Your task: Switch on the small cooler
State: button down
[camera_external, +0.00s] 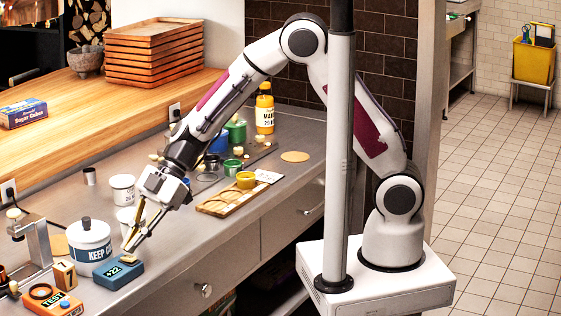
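A small blue box (112,274) with a "+22" display sits near the front edge of the counter at the lower left. A small pale knob or switch part (129,258) shows on its top. A white canister (89,246) with a blue band lettered "KEEP C…" stands just behind it, upright and lidded. I cannot tell for sure which of these two is the cooler. My gripper (130,246) reaches down from the right, with its fingertips at or just above the top of the blue box. I cannot tell whether the fingers touch it, or whether they are open or shut.
An orange box lettered "TEST" (52,303) and a metal stand (36,243) are at the left. White cups (123,188) stand behind my gripper. A wooden board (218,203), jars and a yellow bottle (264,112) are farther right. The counter front right of the blue box is clear.

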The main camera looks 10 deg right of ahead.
jog(key=w+d+r, duration=0.3)
jog(key=w+r, duration=0.4)
jog(key=r, duration=0.3)
jog(key=shift+d, duration=0.1)
dwell(0.7)
